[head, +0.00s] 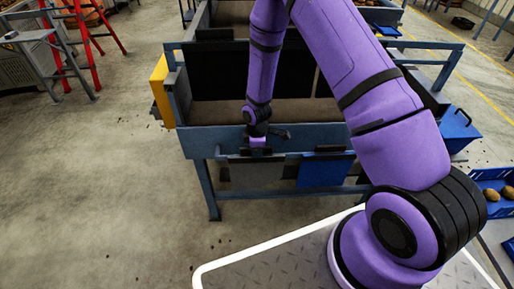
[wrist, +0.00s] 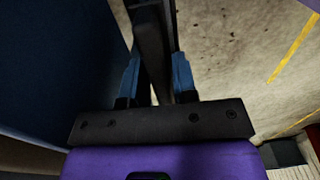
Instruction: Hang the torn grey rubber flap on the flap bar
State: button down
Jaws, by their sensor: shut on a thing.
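The grey rubber flap (head: 255,177) hangs flat below the front beam of the blue machine, left of a blue flap. Any tear in it is too small to tell. My gripper (head: 258,151) is at the flap's top edge, in front of the beam. In the wrist view my gripper (wrist: 156,78) has its two blue fingers closed on a dark strip (wrist: 151,40), which looks like the flap's edge. The flap bar is not clearly visible; it seems to lie behind my gripper and the flap tops, so I cannot tell whether the flap is on it.
The blue flap (head: 325,171) hangs beside the grey one. The machine's front beam (head: 215,142) and leg (head: 206,190) are close by. A yellow panel (head: 161,91) is at its left side. A blue bin (head: 458,128) stands at right.

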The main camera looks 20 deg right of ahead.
jog(key=c, duration=0.8)
grip_release()
notch_tip(320, 180, up, 11)
jog(key=s+d+r+m+t, duration=0.1)
jog(key=s+d+r+m, duration=0.15)
jog(key=r, duration=0.65)
jog(key=s+d+r+m+t, duration=0.1)
jog(key=s+r+m, duration=0.15)
jog(key=r, duration=0.65)
jog(key=s+d+r+m+t, duration=0.1)
jog(key=s+r+m, duration=0.15)
jog(key=r, duration=0.75)
jog(key=s+r+m, duration=0.2)
jog(key=s+r, duration=0.2)
jog(key=s, duration=0.3)
jog(key=s+d+r+m+t, duration=0.1)
jog(key=s+r+m, duration=0.1)
jog(key=s, duration=0.5)
jog(key=s+d+r+m+t, duration=0.1)
jog(key=s+r+m, duration=0.2)
jog(key=s+r, duration=0.2)
jog(key=shift+s+d+r, duration=0.1)
jog(key=shift+s+r, duration=0.1)
jog(key=shift+s, duration=0.5)
jog(key=shift+s+d+r, duration=0.1)
jog(key=shift+s+r, duration=0.05)
jog(key=shift+s, duration=0.5)
